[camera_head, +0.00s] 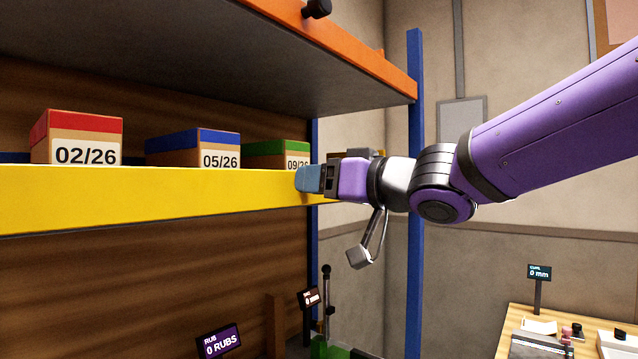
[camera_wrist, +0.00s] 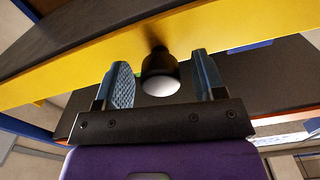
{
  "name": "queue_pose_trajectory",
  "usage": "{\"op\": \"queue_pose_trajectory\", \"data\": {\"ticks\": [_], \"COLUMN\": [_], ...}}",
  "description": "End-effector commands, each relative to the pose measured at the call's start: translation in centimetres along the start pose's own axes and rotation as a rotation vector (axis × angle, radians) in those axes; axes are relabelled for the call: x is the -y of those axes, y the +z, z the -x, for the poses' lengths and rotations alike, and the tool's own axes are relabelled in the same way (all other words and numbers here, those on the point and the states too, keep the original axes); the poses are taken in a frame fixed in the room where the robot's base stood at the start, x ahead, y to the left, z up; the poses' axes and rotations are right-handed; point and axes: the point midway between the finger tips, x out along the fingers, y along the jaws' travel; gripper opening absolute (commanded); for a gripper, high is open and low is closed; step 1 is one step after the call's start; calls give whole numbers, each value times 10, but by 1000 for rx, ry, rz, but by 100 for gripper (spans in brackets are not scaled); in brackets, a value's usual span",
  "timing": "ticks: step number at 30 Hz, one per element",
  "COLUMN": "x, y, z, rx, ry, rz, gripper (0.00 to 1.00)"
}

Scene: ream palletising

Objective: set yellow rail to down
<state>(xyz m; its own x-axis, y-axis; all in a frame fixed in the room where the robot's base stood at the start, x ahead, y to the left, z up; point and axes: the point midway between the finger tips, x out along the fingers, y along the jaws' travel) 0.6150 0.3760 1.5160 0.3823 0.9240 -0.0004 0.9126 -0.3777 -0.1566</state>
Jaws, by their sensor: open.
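The yellow rail (camera_head: 150,198) runs along the front of the lower shelf in the head view. It also crosses the upper part of the wrist view (camera_wrist: 95,68). A black knob (camera_wrist: 160,66) with a pale end face sticks out from the rail in the wrist view. My gripper (camera_head: 308,179) is at the rail's right end in the head view, where its blue fingers hide the knob. In the wrist view my gripper (camera_wrist: 162,82) is open, with one finger on each side of the knob and visible gaps between.
Boxes with red (camera_head: 82,122), blue (camera_head: 192,141) and green (camera_head: 276,148) lids stand behind the rail. An orange rail (camera_head: 352,52) with its own black knob (camera_head: 317,8) is above. A blue post (camera_head: 415,200) stands behind my arm. A wooden table (camera_head: 515,320) is at lower right.

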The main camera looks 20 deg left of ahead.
Motion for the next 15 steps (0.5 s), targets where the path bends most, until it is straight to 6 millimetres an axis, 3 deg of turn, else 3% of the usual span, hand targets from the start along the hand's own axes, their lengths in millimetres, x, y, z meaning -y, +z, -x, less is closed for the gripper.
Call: {"op": "queue_pose_trajectory", "data": {"ticks": [12,15], "x": [0,0], "y": [0,0], "z": [-8,-8], "rx": [0,0], "ry": [0,0], "rz": [0,0], "gripper": [63,43]}}
